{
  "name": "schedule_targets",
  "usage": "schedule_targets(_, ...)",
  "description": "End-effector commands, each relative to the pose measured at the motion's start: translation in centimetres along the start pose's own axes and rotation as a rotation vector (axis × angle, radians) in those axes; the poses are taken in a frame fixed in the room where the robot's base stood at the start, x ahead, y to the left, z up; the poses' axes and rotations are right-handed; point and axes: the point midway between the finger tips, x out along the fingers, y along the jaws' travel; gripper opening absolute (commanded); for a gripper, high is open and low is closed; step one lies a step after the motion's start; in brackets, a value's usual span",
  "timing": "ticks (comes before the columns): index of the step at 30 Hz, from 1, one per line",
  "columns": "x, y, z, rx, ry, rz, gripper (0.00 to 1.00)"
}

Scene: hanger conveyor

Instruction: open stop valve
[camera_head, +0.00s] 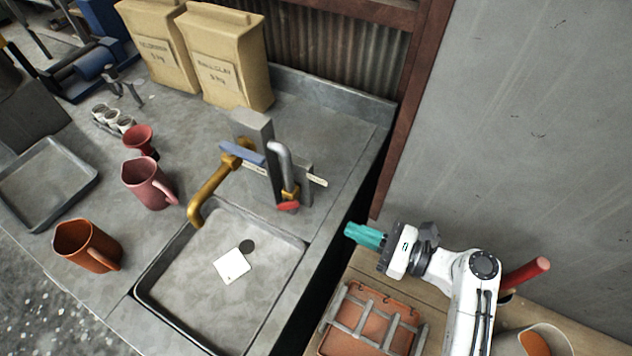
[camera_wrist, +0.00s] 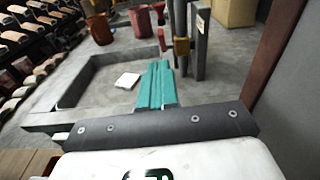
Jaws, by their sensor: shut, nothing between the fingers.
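The likely stop valve is a brass fitting with a red handle (camera_head: 288,206) at the foot of a grey bent pipe (camera_head: 280,153), at the back right of the sink. A small pale tag (camera_head: 317,181) sits beside it; its writing is too small to read. In the wrist view the red handle (camera_wrist: 161,40) shows beyond my fingertips, left of the brass part (camera_wrist: 182,46). My gripper (camera_head: 350,230) has teal fingers pressed together, with nothing held. It is right of the sink, apart from the valve. The fingers (camera_wrist: 158,66) point towards the sink and valve in the wrist view.
A brass tap (camera_head: 207,192) with a blue lever (camera_head: 243,151) stands left of the valve, over the sink (camera_head: 292,288). A white card (camera_head: 232,266) lies in the basin. Mugs (camera_head: 148,184) stand left. A wooden table with a rack (camera_head: 372,318) is below my arm; a grey wall (camera_head: 530,110) is right.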

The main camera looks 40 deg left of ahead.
Motion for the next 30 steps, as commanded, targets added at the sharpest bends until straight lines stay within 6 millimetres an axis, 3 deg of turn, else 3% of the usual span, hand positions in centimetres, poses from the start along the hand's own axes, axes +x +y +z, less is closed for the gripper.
schedule_targets(7, 1.6, 0.1, -1.1, 0.035, 0.008, -0.001, 0.0)
schedule_targets(21, 8.9, 0.1, -1.1, 0.032, 0.009, -0.001, 0.0)
schedule_targets(30, 9.9, 0.0, -0.8, 0.032, 0.008, -0.004, 0.0)
